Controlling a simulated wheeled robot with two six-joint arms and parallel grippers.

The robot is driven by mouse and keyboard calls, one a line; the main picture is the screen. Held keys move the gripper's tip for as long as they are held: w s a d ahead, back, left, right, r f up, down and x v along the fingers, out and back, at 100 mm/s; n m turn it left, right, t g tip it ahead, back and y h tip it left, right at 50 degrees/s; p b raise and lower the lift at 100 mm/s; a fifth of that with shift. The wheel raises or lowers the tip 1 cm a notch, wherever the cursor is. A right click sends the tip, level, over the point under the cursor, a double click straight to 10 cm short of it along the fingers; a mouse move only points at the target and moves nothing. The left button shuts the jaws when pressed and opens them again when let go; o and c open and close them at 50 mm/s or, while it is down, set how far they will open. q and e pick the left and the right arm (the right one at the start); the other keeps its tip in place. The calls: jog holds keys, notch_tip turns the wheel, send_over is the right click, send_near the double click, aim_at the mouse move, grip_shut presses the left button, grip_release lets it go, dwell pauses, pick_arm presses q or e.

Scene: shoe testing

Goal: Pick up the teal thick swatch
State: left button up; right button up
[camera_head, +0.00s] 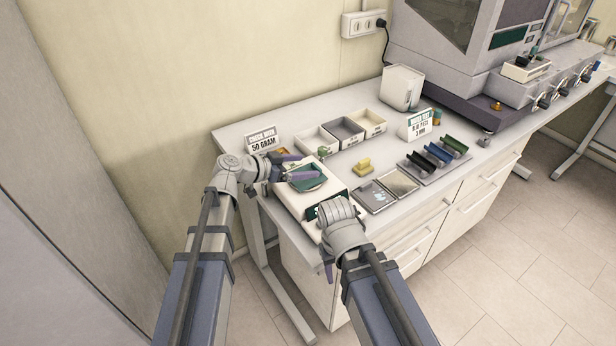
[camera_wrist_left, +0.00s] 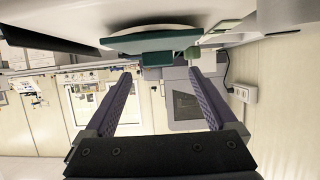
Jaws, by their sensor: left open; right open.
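The teal swatch (camera_head: 309,184) lies on the pan of the white scale (camera_head: 338,186) at the near left of the bench. In the left wrist view, which looks upside down, the teal swatch (camera_wrist_left: 150,42) shows at the top, just beyond the fingertips. My left gripper (camera_head: 310,166) is open, its purple fingers reaching over the pan. The left wrist view shows its jaws (camera_wrist_left: 160,74) apart with nothing between them. Whether a finger touches the swatch I cannot tell. My right gripper (camera_head: 328,268) hangs low in front of the bench, mostly hidden by its wrist, open.
A "50 GRAM" card (camera_head: 263,140) stands behind the scale. Open trays (camera_head: 345,131) sit at the back, with a yellow block (camera_head: 363,165) before them. A rack (camera_head: 440,168) of coloured swatches and a large machine (camera_head: 455,60) stand farther right.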

aim_at(316, 166)
pick_arm(q)
jog(key=shift+w+d+f, duration=0.1)
jog(key=shift+d+f, duration=0.05)
jog(key=shift+d, duration=0.05)
jog(key=b+x, duration=0.2)
jog(key=x, duration=0.2)
jog(key=shift+d+f, duration=0.25)
jog(key=shift+c, duration=0.2)
grip_shut()
jog(key=shift+r, duration=0.15)
notch_tip(316, 166, up, 10)
jog(key=p, duration=0.9)
jog(key=shift+p, duration=0.4)
